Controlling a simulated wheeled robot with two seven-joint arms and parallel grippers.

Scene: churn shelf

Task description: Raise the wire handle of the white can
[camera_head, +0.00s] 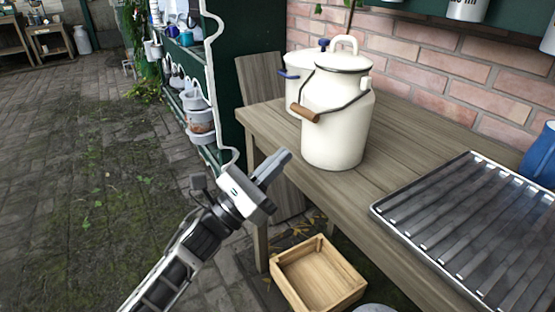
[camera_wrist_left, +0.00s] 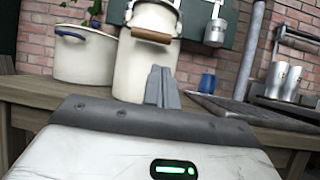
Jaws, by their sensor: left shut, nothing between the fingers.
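The white can (camera_head: 338,125) stands upright on the wooden table, with a lid on top. Its wire handle (camera_head: 356,99) hangs down across the front, with a brown wooden grip (camera_head: 303,112) at the left front side. In the left wrist view the can (camera_wrist_left: 144,72) stands behind my fingers, and its wooden grip (camera_wrist_left: 151,36) is above them. My left gripper (camera_head: 279,164) is shut and empty, in front of the table edge, lower than the grip and left of the can, apart from both. My right gripper is in neither view.
A white pot with blue handles (camera_head: 297,78) stands close behind the can. A ribbed metal drainer (camera_head: 470,225) lies on the table (camera_head: 402,164) at right. A wooden crate (camera_head: 318,276) sits below the table. A green shelf (camera_head: 215,118) stands at left.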

